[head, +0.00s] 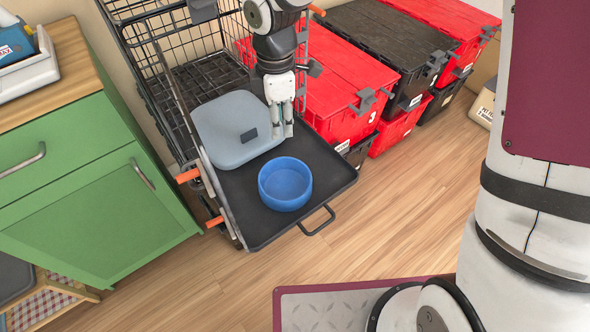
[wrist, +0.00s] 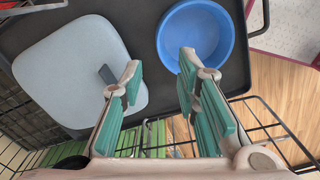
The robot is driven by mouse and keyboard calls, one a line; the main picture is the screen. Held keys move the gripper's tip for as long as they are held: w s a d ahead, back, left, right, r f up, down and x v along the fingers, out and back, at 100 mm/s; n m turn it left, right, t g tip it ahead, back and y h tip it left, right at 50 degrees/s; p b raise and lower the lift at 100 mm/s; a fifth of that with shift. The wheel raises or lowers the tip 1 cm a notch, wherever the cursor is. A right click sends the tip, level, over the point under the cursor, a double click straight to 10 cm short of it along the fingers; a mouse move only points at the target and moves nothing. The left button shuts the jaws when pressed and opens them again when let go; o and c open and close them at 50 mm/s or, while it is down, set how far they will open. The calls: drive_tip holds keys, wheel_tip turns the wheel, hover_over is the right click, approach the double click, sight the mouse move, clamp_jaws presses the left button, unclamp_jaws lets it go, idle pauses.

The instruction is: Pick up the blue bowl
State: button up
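The blue bowl (head: 285,184) is round and stands upright on the black tray (head: 262,226) of a wire cart, near the tray's front edge. It also shows in the wrist view (wrist: 195,36), at the top, just beyond the right fingertip. My gripper (head: 282,133) is above the tray, behind the bowl and over the right edge of a grey-blue lid-like thing. In the wrist view my gripper (wrist: 160,75) has its two green-padded fingers spread apart with nothing between them. I cannot tell the exact height of the fingertips above the tray.
Red and black totes (head: 340,85) are stacked at the right. A green cabinet (head: 90,190) stands at the left. Wooden floor (head: 400,210) is open in front.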

drive_tip(key=b, duration=0.2)
hover_over(280, 159)
drive_tip(key=f, duration=0.8)
drive_tip(key=shift+w+d, duration=0.15)
drive_tip(key=shift+d, duration=0.1)
drive_tip(key=shift+a+f+b, duration=0.15)
drive_tip(key=shift+f+b, duration=0.35)
drive_tip(key=shift+f, duration=1.05)
drive_tip(key=shift+a+f+b, duration=0.1)
drive_tip(key=shift+f+b, duration=0.35)
drive_tip(key=shift+f, duration=1.05)
clamp_jaws()
